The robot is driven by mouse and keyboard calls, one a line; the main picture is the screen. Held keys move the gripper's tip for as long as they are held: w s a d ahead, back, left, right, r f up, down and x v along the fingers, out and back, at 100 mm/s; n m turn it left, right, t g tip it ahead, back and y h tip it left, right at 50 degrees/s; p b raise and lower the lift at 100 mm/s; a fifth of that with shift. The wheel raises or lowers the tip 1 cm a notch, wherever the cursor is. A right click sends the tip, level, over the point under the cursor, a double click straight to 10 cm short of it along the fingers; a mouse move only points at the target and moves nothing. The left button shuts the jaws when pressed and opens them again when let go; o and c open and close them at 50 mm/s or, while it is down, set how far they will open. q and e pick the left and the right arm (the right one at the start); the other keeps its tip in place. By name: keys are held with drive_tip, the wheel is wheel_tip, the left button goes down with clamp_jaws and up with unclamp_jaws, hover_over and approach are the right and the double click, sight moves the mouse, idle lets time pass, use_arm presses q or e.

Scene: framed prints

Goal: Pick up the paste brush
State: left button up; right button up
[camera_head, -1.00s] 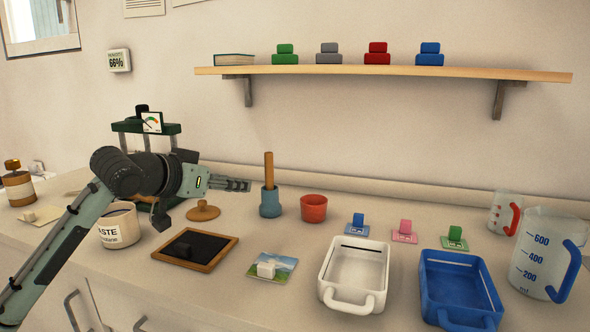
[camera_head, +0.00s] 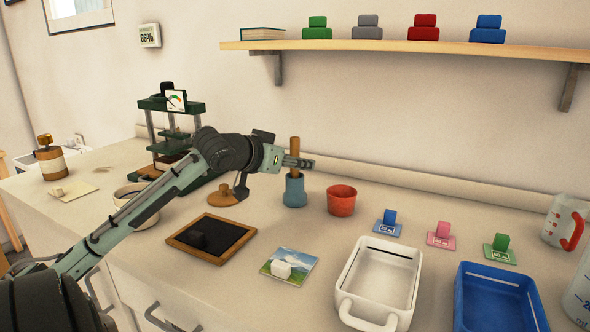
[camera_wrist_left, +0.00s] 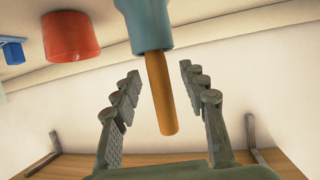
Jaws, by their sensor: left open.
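The paste brush (camera_head: 295,146) stands upright with its wooden handle up in a blue holder (camera_head: 295,192) on the counter. My left gripper (camera_head: 304,163) is at the handle, above the holder's rim, and partly covers the handle in the head view. In the left wrist view, which is upside down, the handle (camera_wrist_left: 160,95) lies between the two open fingers, with a visible gap on each side. The blue holder (camera_wrist_left: 147,22) shows at the top there. The brush's lower end is hidden in the holder. My right gripper is not in view.
A red cup (camera_head: 341,201) stands just right of the holder. A wooden lid (camera_head: 222,196) and a black framed slate (camera_head: 211,238) lie left of it. White (camera_head: 345,290) and blue (camera_head: 462,290) trays stand at the front right. A shelf (camera_head: 400,46) runs above the counter.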

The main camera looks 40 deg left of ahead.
use_arm(q)
clamp_jaws()
idle(0.3)
drive_tip(key=shift+r, duration=0.1)
wheel_tip(320, 180, up, 10)
drive_tip(key=shift+f, duration=0.1)
idle(0.3)
